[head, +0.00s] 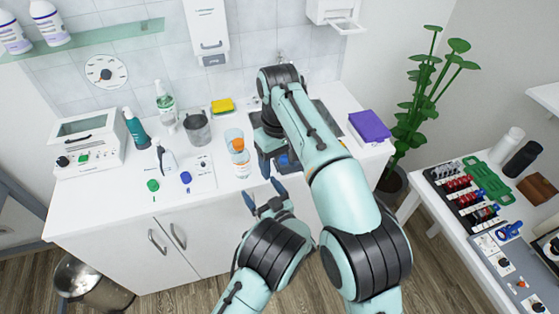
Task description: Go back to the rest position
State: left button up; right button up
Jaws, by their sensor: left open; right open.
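My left gripper (263,193) is open in front of the counter's front edge, with nothing visible between its fingers. My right arm reaches over the counter to the sink (327,117). My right gripper (279,168) points down at the sink's front left and is open. Something blue shows beside its fingers; I cannot tell whether it is part of the gripper or a separate thing. My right forearm hides much of the sink.
The white counter (95,198) carries an orange-capped bottle (240,160), a grey mug (197,128), a yellow sponge (222,105), a purple box (369,127) and a white device (88,143). A side table (432,192) with racks stands right. A bin (88,283) stands lower left.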

jog(key=shift+f, duration=0.1)
dwell(0.5)
